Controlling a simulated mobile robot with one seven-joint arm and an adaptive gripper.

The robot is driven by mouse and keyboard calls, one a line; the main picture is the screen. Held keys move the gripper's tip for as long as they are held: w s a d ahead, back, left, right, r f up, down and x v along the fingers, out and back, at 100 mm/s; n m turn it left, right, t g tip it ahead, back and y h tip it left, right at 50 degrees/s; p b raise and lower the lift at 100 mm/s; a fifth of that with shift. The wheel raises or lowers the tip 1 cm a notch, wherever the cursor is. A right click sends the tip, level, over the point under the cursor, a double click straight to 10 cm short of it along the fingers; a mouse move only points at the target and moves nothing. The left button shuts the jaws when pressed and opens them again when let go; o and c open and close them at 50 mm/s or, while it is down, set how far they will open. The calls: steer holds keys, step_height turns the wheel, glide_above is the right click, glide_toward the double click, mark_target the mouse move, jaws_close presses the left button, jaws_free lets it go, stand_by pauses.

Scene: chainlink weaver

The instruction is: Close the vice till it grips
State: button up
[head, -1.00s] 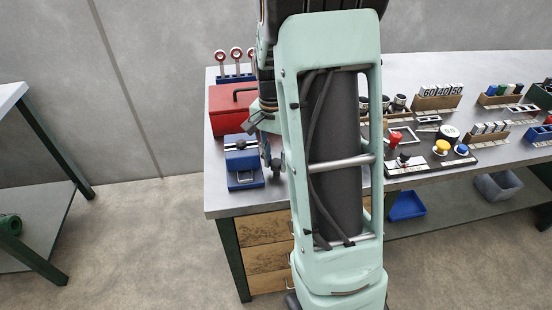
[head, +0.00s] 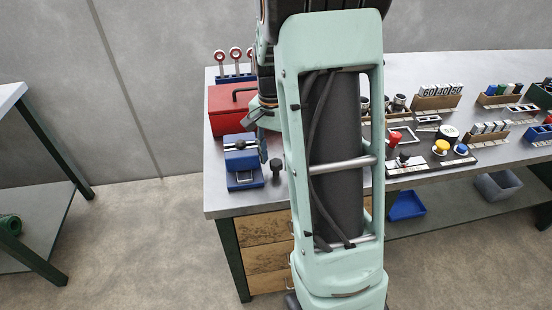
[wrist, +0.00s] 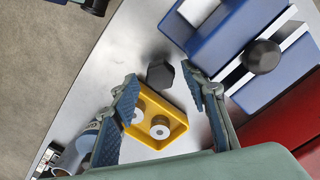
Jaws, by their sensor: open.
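The blue vice (head: 240,159) sits on the left end of the bench, in front of the red box. In the wrist view the blue vice (wrist: 222,38) fills the upper right, with pale metal strips and a round black knob (wrist: 265,56) on it. I cannot tell how wide its jaws stand. A dark, blocky knob-like piece (wrist: 160,74) is beside the vice; it also shows in the head view (head: 276,165). My gripper (wrist: 161,77) is open, its fingertips on either side of that dark piece in the picture. Contact cannot be told.
A yellow tray (wrist: 178,137) with round metal pieces lies beneath the fingers. The red box (head: 226,100) is close behind the vice. The bench edge is near in front. A button panel (head: 425,162) and racks of parts fill the bench to the right.

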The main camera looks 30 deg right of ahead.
mark_target(275, 162)
steer(key=shift+w+r, duration=0.1)
steer(key=shift+r, duration=3.5)
